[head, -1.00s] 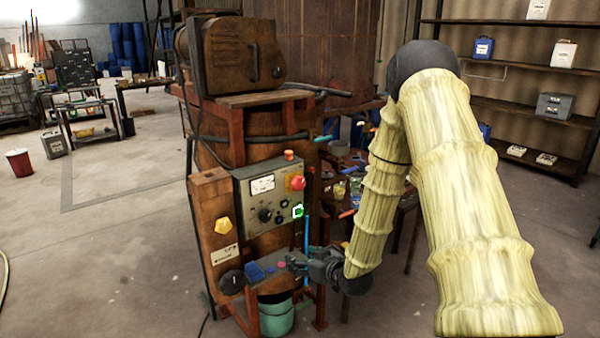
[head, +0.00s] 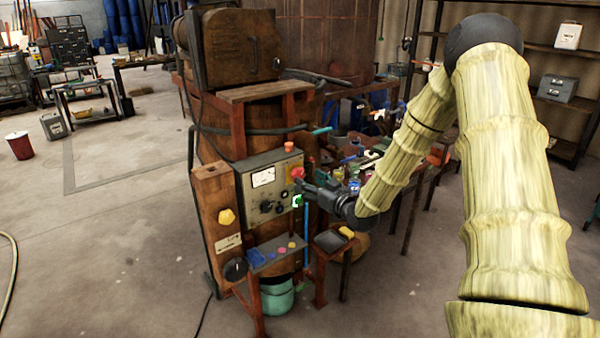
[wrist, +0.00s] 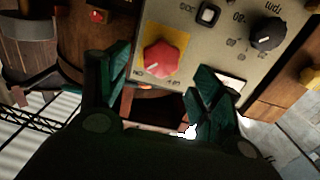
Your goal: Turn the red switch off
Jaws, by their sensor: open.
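The red switch is a red rotary knob (wrist: 165,57) on a yellow plate. It sits on the grey control panel (wrist: 192,48), which appears tilted and upside down in the wrist view. A pale mark on the knob points toward the lower left there, near small lettering. In the head view the red switch (head: 297,173) is at the panel's upper right. My gripper (wrist: 158,74) is open, its dark green fingers apart on either side of the knob in the picture. I cannot tell whether they touch it. My gripper (head: 302,187) is just below the switch in the head view.
The panel also has a gauge (head: 262,177), a black knob (head: 266,207) and a green-lit switch (head: 297,200). A small stool (head: 329,242) and a shelf with coloured buttons (head: 274,251) stand below. A cluttered table (head: 428,160) is behind my arm.

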